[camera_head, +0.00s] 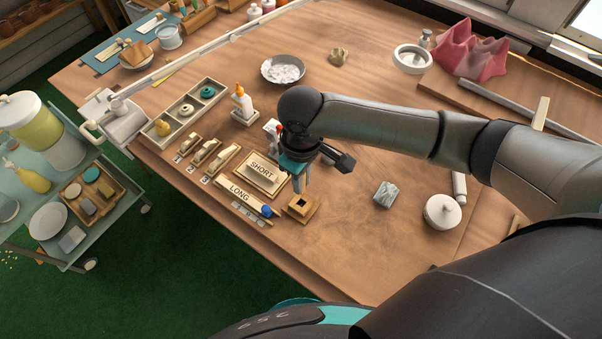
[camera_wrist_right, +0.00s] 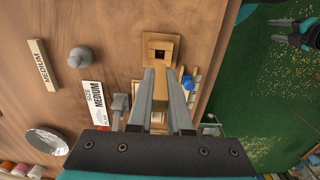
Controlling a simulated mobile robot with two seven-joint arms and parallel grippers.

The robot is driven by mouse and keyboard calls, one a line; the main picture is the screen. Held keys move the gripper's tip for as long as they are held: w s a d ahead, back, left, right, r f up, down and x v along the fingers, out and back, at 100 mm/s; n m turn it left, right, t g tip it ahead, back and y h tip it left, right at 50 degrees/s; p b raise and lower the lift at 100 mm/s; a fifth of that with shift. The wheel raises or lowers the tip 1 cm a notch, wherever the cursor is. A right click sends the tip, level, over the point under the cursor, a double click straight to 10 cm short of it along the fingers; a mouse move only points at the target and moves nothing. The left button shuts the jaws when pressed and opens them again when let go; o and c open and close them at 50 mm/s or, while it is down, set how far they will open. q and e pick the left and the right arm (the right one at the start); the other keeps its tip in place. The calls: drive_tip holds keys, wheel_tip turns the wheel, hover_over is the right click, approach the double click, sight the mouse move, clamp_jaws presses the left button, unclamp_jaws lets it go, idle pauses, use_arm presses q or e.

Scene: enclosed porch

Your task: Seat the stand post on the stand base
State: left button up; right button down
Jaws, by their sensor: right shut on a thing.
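The stand base (camera_head: 297,215) is a square wooden block with a dark square hole, on the table near its front edge. In the right wrist view the stand base (camera_wrist_right: 150,39) lies just beyond my right fingertips, its hole facing up. My right gripper (camera_head: 299,188) points down beside the base in the head view. In the wrist view my right gripper (camera_wrist_right: 161,72) is shut on a pale wooden stick, the stand post (camera_wrist_right: 160,88). The post's far end looks close to the hole; I cannot tell whether it touches. My left gripper (camera_wrist_right: 288,32) shows over the green floor, fingers apart.
Trays marked SHORT (camera_head: 262,171) and LONG (camera_head: 236,193) lie left of the base, with a blue knob (camera_head: 267,210) close by. Bare table lies between base and grey block. A cart (camera_head: 50,250) stands left.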

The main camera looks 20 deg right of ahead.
idle(0.3)
drive_tip(key=shift+r+p, duration=0.1)
drive_tip(key=shift+p, duration=0.45)
drive_tip(key=shift+f, duration=0.2)
drive_tip(key=shift+f+b, duration=0.95)
drive_tip(key=shift+f, duration=1.5)
drive_tip(key=shift+p, duration=1.45)
drive_tip(key=shift+f+b, duration=0.7)
drive_tip(key=shift+f, duration=0.55)
idle(0.5)
drive_tip(key=shift+c, duration=0.6)
unclamp_jaws()
